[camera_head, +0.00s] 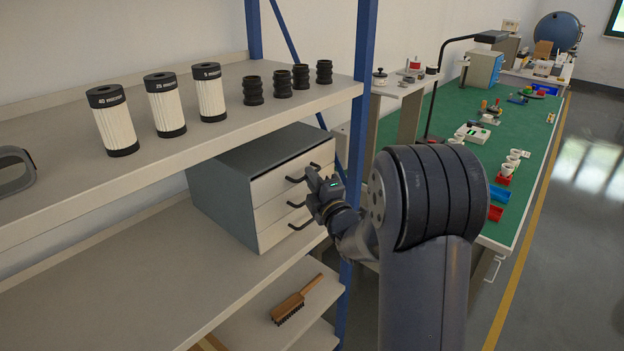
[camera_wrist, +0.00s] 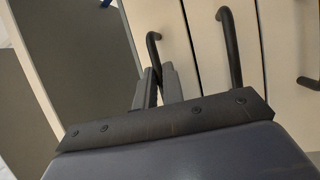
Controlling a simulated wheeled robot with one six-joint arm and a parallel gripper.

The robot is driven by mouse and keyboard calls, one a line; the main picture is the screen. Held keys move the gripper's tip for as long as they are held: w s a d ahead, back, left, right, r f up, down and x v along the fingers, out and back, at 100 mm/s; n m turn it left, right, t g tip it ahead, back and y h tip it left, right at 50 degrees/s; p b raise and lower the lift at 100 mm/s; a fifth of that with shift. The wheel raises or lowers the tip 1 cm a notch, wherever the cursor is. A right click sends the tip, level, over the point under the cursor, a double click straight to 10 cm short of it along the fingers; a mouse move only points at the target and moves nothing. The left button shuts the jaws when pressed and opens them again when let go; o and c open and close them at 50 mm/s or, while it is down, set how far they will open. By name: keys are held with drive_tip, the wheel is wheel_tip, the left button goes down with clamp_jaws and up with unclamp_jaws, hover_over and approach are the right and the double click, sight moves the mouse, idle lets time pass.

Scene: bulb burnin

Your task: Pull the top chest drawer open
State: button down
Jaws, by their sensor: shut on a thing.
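The grey chest (camera_head: 245,165) stands on the middle shelf, with several cream drawer fronts stacked one above another. The top drawer (camera_head: 275,182) has a dark bar handle, and its front looks about flush with the lower ones. My gripper (camera_head: 316,183) is at the right end of this handle. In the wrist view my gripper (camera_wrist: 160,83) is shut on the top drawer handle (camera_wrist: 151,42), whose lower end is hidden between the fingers. The handle of the drawer below (camera_wrist: 230,48) is apart, to the right of the fingers.
Filter cartridges (camera_head: 164,105) and dark ribbed pieces (camera_head: 282,83) stand on the shelf above. A blue rack post (camera_head: 362,100) rises close behind my gripper. A brush (camera_head: 297,298) lies on a lower shelf. A green-topped bench (camera_head: 535,140) stands to the right.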

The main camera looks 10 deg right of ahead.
drive_tip(key=shift+s, duration=0.1)
idle(0.4)
drive_tip(key=s+d+b, duration=0.8)
drive_tip(key=s+d, duration=0.3)
drive_tip(key=s, duration=0.4)
drive_tip(key=shift+s+d, duration=0.15)
drive_tip(key=shift+s, duration=0.1)
drive_tip(key=c, duration=1.5)
unclamp_jaws()
drive_tip(key=shift+c, duration=0.2)
drive_tip(key=b+v, duration=0.1)
drive_tip(key=v, duration=0.9)
drive_tip(key=shift+s+b, duration=0.35)
drive_tip(key=shift+s, duration=0.05)
drive_tip(key=shift+d+f, duration=0.1)
